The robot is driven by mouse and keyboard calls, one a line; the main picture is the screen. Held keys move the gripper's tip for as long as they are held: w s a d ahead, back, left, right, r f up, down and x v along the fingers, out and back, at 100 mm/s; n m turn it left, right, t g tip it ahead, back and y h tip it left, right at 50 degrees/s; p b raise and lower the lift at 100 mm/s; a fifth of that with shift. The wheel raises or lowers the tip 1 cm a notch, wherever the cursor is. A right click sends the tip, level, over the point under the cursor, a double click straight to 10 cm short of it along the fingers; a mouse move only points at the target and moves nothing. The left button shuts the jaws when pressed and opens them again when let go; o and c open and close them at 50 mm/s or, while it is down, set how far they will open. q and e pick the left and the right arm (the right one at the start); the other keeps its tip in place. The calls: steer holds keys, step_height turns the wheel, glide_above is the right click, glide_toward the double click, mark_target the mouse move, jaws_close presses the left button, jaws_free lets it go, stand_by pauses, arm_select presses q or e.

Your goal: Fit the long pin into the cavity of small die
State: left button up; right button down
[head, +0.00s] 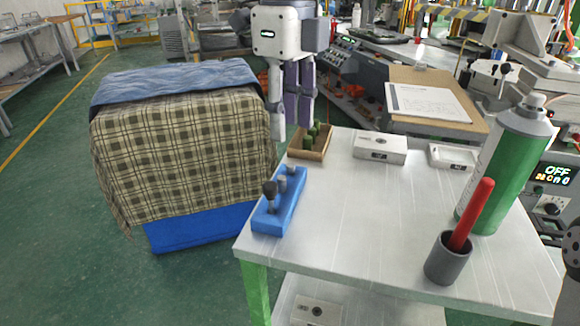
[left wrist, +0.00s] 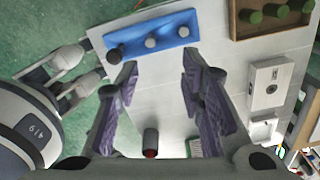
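A blue stand (head: 285,215) at the table's left edge holds several upright pins. The one at the near end has a dark knob (head: 269,188); which is the long pin I cannot tell for sure. The stand also shows in the left wrist view (left wrist: 132,42).
A wooden box (head: 323,153) with green pegs stands at the far left corner. A dark cup (head: 446,262) with a red handle (head: 470,215) and a green spray can (head: 497,180) stand on the right. The middle of the metal table (head: 355,225) is clear. A blanket-covered stack (head: 180,150) stands left.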

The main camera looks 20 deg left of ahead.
mark_target(281, 177)
arm_select(q)
steer(key=f, duration=0.3)
steer(key=s+f, duration=0.1)
steer(key=f, duration=0.2)
steer(key=a+f, duration=0.1)
steer(key=f, duration=0.1)
steer(key=shift+s+f+p, duration=0.25)
steer(key=shift+f+p, duration=0.05)
steer(key=shift+f, duration=0.1)
steer(key=shift+w+d+f, duration=0.1)
steer(key=shift+f, duration=0.3)
jaws_close()
